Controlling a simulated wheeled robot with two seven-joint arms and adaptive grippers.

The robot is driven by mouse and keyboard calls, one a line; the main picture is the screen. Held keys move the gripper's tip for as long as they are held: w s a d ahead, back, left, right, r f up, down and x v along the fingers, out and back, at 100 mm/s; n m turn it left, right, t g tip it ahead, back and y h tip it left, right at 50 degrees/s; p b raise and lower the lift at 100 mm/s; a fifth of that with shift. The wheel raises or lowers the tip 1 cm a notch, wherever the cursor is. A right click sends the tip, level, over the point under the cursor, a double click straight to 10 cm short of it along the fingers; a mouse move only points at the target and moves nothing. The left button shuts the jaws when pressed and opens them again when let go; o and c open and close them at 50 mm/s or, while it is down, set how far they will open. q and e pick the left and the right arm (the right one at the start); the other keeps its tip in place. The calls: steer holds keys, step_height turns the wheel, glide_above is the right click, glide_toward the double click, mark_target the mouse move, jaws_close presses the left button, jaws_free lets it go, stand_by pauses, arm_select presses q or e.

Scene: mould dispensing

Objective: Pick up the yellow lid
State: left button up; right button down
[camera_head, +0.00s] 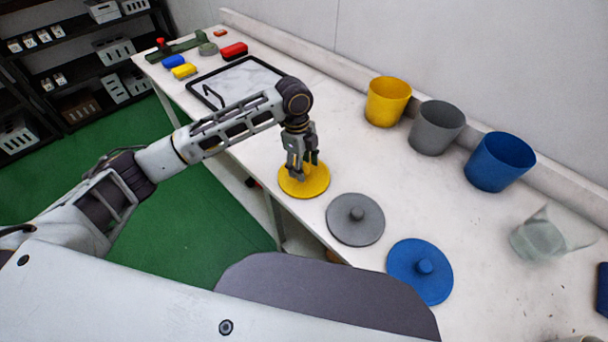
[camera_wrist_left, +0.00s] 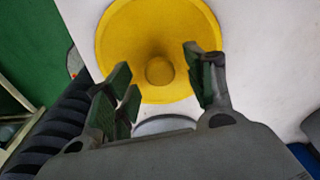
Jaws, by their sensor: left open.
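The yellow lid (camera_head: 305,183) lies flat on the white table near its front edge, left of the grey and blue lids. My left gripper (camera_head: 303,163) is right above it, pointing down, with its fingers partly in front of the lid. In the left wrist view the yellow lid (camera_wrist_left: 158,25) shows its round knob (camera_wrist_left: 159,71) at its middle. The left gripper's fingers (camera_wrist_left: 160,80) are apart there, one to each side of the knob, with nothing between them that they hold. Whether the fingertips touch the lid cannot be told. My right gripper is not in view.
A grey lid (camera_head: 344,227) and a blue lid (camera_head: 404,273) lie to the right. Yellow (camera_head: 387,104), grey (camera_head: 436,130) and blue (camera_head: 499,164) cups stand along the wall. A clear beaker (camera_head: 538,240) stands farther right. A black-framed tablet-like tray (camera_head: 192,84) lies behind my left arm.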

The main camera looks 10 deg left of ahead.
arm_select(q)
steer(key=shift+f, duration=0.95)
steer(key=c, duration=1.1)
